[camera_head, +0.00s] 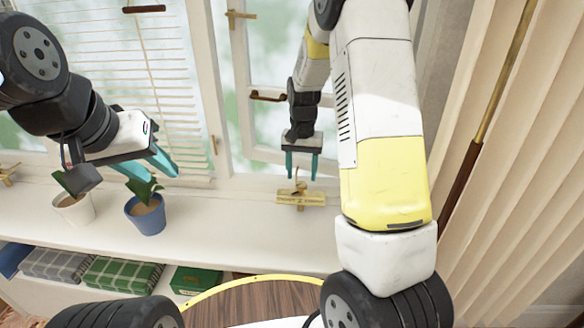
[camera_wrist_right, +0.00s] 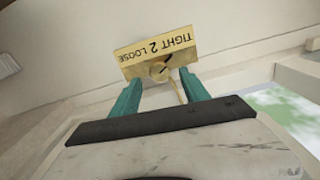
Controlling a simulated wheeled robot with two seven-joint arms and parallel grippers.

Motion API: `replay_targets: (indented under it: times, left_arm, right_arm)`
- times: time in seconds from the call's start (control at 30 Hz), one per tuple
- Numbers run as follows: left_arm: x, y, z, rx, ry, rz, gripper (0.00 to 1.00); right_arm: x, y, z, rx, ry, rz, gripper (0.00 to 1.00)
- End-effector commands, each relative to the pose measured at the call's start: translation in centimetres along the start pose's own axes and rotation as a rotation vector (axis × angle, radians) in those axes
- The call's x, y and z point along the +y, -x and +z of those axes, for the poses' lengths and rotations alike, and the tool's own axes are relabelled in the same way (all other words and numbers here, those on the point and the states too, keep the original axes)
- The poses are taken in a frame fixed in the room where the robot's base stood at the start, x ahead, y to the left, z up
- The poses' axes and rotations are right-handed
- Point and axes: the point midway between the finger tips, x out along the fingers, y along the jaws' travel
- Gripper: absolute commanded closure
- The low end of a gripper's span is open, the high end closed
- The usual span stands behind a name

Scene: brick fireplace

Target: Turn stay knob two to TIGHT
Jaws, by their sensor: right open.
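Stay knob two is a small brass knob with a lever on a yellow plate (camera_head: 301,199) on the windowsill. In the right wrist view the plate (camera_wrist_right: 180,45) appears upside down and reads "TIGHT 2 LOOSE". The knob (camera_wrist_right: 160,71) is on its near edge, and its thin lever (camera_wrist_right: 177,91) points toward my right gripper (camera_wrist_right: 160,88). That gripper, also in the head view (camera_head: 302,178), is open, with its teal fingers on either side of the lever; contact cannot be told. My left gripper (camera_head: 164,174) is open and empty above the sill at left.
A blue pot (camera_head: 147,220) with a plant and a white pot (camera_head: 74,210) stand below my left gripper. Another brass fitting (camera_head: 9,174) is at far left. Pleated curtains (camera_head: 530,190) hang at right. Folded checked cloths (camera_head: 122,273) and a green box (camera_head: 196,280) lie below the sill.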

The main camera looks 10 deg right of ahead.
Motion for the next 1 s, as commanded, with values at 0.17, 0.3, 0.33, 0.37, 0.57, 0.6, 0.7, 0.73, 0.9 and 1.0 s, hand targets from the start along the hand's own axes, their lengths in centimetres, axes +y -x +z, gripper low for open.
replay_targets:
  times: [0.17, 0.3, 0.33, 0.37, 0.57, 0.6, 0.7, 0.73, 0.9, 1.0]
  left_arm:
    - [0.0, 0.0, 0.0, 0.0, 0.0, 0.0, 0.64]
    - [0.0, 0.0, 0.0, 0.0, 0.0, 0.0, 0.64]
    - [0.0, 0.0, 0.0, 0.0, 0.0, 0.0, 0.64]
    - [0.0, 0.0, 0.0, 0.0, 0.0, 0.0, 0.64]
    - [0.0, 0.0, 0.0, 0.0, 0.0, 0.0, 0.64]
    - [0.0, 0.0, 0.0, 0.0, 0.0, 0.0, 0.64]
    - [0.0, 0.0, 0.0, 0.0, 0.0, 0.0, 0.64]
    - [0.0, 0.0, 0.0, 0.0, 0.0, 0.0, 0.64]
    - [0.0, 0.0, 0.0, 0.0, 0.0, 0.0, 0.64]
    - [0.0, 0.0, 0.0, 0.0, 0.0, 0.0, 0.64]
  right_arm:
    - [-0.1, 3.1, -0.1, 0.004, 0.001, -0.001, 0.46]
    - [0.0, 4.3, 0.0, 0.002, 0.002, 0.0, 0.46]
    - [0.0, 4.5, 0.0, 0.001, 0.002, 0.0, 0.46]
    - [0.0, 4.6, 0.0, 0.001, 0.002, 0.0, 0.46]
    - [0.0, 4.7, 0.0, 0.0, 0.002, 0.001, 0.46]
    - [0.0, 4.7, 0.0, 0.0, 0.001, 0.001, 0.46]
    - [0.0, 4.9, 0.1, 0.003, 0.003, -0.003, 0.46]
    - [0.0, 5.2, 0.2, 0.006, 0.004, -0.008, 0.46]
    - [0.7, 9.1, 2.4, 0.051, 0.04, -0.075, 0.46]
    - [1.4, 12.6, 5.0, 0.102, 0.085, -0.135, 0.46]
